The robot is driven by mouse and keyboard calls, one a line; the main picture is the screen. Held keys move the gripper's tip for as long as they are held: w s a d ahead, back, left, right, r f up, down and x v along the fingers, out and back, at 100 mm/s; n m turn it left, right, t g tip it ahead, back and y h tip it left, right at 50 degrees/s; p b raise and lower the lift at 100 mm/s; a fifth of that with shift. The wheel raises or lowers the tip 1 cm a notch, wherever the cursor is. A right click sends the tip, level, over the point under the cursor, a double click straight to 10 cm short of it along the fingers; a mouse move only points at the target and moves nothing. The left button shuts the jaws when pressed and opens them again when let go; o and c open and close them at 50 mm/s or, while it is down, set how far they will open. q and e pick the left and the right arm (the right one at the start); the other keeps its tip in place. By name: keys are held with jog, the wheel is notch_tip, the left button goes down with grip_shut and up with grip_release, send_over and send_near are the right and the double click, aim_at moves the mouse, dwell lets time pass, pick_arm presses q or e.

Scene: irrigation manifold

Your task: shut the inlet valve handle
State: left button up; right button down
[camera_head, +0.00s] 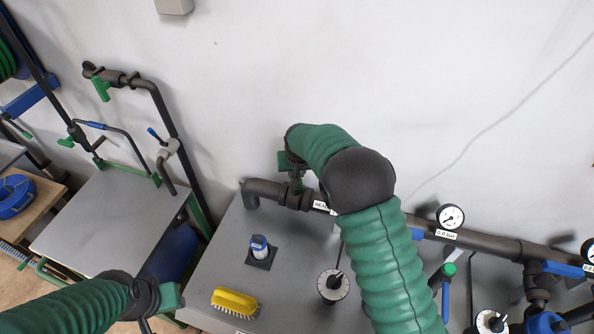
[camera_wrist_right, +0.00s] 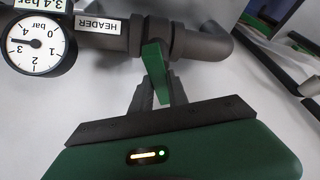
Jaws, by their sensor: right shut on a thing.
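A green valve handle (camera_wrist_right: 157,68) sits on the dark header pipe in the right wrist view, crosswise to the pipe in the picture. No label reading "inlet" is legible. My right gripper (camera_wrist_right: 157,92) has one dark finger on each side of the handle and is shut on it. In the head view my right gripper (camera_head: 295,181) is at the header pipe's left part, and my arm hides the handle there. My left gripper (camera_head: 168,297) is at the lower left, above the bench edge and away from the pipe; its fingers are not clear.
A header gauge (camera_wrist_right: 36,43) is beside the valve. On the grey bench are a yellow brush (camera_head: 235,302), a blue-capped item (camera_head: 260,247) and a round dial (camera_head: 333,285). A second gauge (camera_head: 451,216) reads 0.0 bar. Another green handle (camera_head: 101,89) is on the left pipe.

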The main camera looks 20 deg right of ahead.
jog(key=shift+w+a+r+m+h+p, duration=0.15)
jog(key=shift+m+h, duration=0.1)
jog(key=shift+m, duration=0.5)
jog(key=shift+w+d+r+m+h+p, duration=0.1)
jog(key=shift+m+h, duration=0.2)
jog(key=shift+m, duration=0.5)
jog(key=shift+w+a+r+m+h+p, duration=0.15)
jog(key=shift+m+h, duration=0.1)
jog(key=shift+m, duration=0.5)
jog(key=shift+s+d+f+g, duration=0.1)
jog(key=shift+g, duration=0.2)
jog(key=c, duration=1.6)
grip_release()
jog(key=o, duration=0.3)
jog(key=shift+s+f, duration=0.1)
jog(key=shift+f, duration=0.1)
jog(key=b+v, duration=0.2)
jog(key=v, duration=1.4)
jog(key=shift+a+r, duration=0.25)
jog(key=shift+r, duration=0.05)
jog(key=shift+r, duration=0.1)
